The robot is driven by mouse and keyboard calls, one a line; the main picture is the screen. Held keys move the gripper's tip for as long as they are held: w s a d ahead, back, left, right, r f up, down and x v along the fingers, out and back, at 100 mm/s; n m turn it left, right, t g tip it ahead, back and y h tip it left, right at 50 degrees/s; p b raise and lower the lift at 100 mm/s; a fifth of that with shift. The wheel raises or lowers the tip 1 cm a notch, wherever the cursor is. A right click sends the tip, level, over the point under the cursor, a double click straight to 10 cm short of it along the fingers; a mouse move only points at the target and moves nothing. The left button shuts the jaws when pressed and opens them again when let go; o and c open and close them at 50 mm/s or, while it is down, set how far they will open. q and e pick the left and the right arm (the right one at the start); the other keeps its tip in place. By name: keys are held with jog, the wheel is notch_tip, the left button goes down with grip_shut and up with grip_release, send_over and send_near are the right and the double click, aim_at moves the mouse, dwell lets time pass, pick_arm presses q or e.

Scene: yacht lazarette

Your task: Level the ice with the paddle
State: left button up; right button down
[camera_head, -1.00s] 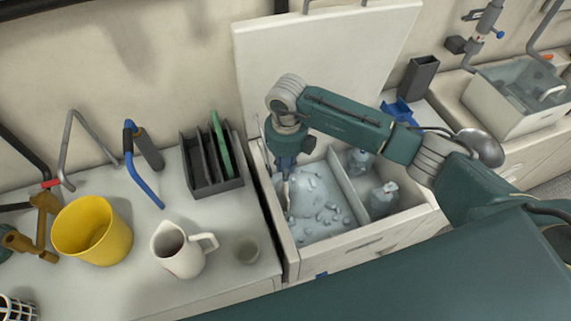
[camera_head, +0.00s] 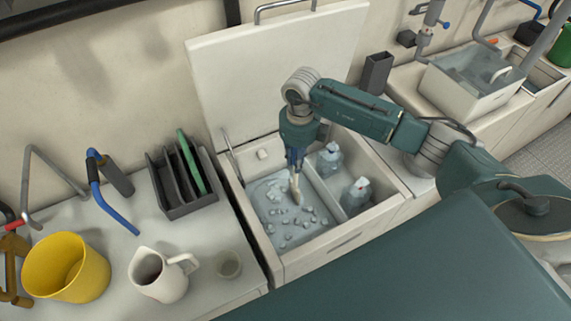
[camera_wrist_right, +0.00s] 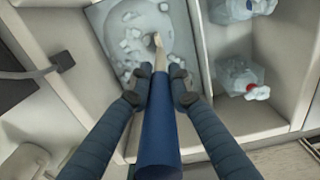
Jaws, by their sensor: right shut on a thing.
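The ice (camera_head: 288,217) lies as loose cubes and a pale bed in the left compartment of the open chest (camera_head: 306,255). It also shows in the right wrist view (camera_wrist_right: 133,40). My right gripper (camera_head: 296,168) points down over this compartment. It is shut on the blue handle of the paddle (camera_wrist_right: 157,120). The paddle's pale end (camera_head: 296,190) reaches down to the ice; whether it touches is hard to tell. My left gripper is not in view.
The right compartment holds clear bottles or bags (camera_head: 356,196). The raised lid (camera_head: 275,70) stands behind the chest. On the left counter are a yellow bucket (camera_head: 66,268), a white jug (camera_head: 160,275), a small cup (camera_head: 229,264) and a dark rack (camera_head: 180,180). A sink (camera_head: 470,83) is at right.

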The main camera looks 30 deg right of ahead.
jog(key=w+b, duration=0.3)
jog(key=w, duration=0.1)
jog(key=a+p, duration=0.2)
jog(key=a, duration=1)
jog(key=s+p, duration=0.4)
jog(key=s, duration=0.2)
jog(key=w+d+b, duration=0.1)
jog(key=d, duration=0.3)
jog(key=w+d+b, duration=0.1)
jog(key=d+b, duration=0.1)
jog(key=d, duration=0.2)
jog(key=w+d+b, duration=0.1)
jog(key=d, duration=0.3)
jog(key=shift+w+f, duration=0.1)
jog(key=shift+f, duration=0.05)
jog(key=a, duration=1.2)
notch_tip(320, 180, up, 30)
jog(key=p, duration=1.7)
jog(key=shift+s+a+r, duration=0.2)
jog(key=shift+s, duration=0.1)
